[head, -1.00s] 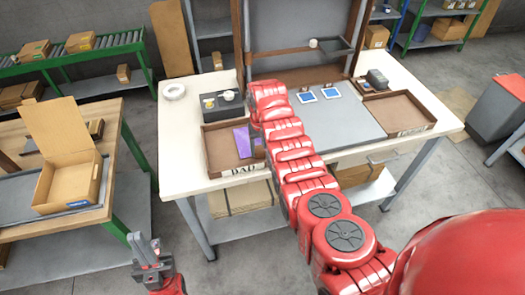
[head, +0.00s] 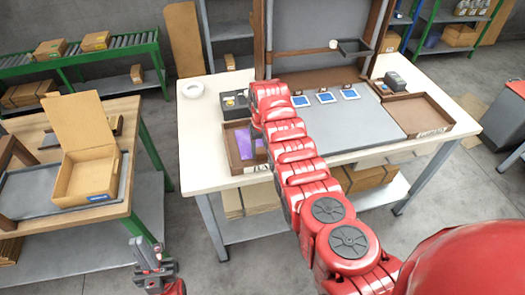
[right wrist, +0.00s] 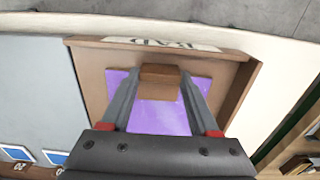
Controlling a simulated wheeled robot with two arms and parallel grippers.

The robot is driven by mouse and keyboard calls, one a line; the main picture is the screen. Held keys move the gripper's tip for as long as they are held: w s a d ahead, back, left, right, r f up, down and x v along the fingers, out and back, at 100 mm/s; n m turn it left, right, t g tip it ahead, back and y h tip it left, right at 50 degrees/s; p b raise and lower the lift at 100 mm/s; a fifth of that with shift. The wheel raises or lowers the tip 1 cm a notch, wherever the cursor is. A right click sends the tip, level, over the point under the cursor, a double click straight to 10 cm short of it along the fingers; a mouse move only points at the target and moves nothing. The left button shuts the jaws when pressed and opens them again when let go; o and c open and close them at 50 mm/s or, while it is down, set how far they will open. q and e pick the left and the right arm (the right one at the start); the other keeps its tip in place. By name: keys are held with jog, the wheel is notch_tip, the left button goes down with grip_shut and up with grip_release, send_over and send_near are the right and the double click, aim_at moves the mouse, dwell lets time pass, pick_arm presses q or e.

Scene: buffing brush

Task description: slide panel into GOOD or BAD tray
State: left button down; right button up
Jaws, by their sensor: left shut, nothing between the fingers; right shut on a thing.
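The purple panel (head: 246,143) lies in the brown BAD tray (head: 229,150) at the left of the table. In the right wrist view the panel (right wrist: 165,120) is flat inside the tray (right wrist: 88,72), next to the wall with the BAD label. My right gripper (right wrist: 159,80) is over the panel, shut on a brown block (right wrist: 160,72). I cannot tell whether the block touches the panel. In the head view my right arm hides this gripper and part of the tray. My left gripper (head: 147,256) is shut and empty, low at the left, away from the table. The other brown tray (head: 430,122) is at the right.
Several blue-and-white tiles (head: 326,97) lie at the back of the grey mat (head: 362,123). An open carton (head: 88,170) stands on the left bench.

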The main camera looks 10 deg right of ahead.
jog(key=o, duration=1.5)
jog(key=shift+r, duration=0.15)
jog(key=shift+w+r, duration=0.1)
jog(key=shift+r, duration=0.3)
notch_tip(320, 180, up, 5)
jog(key=shift+b, duration=1.2)
notch_tip(320, 180, up, 11)
jog(key=shift+r, duration=0.2)
jog(key=shift+f, duration=0.1)
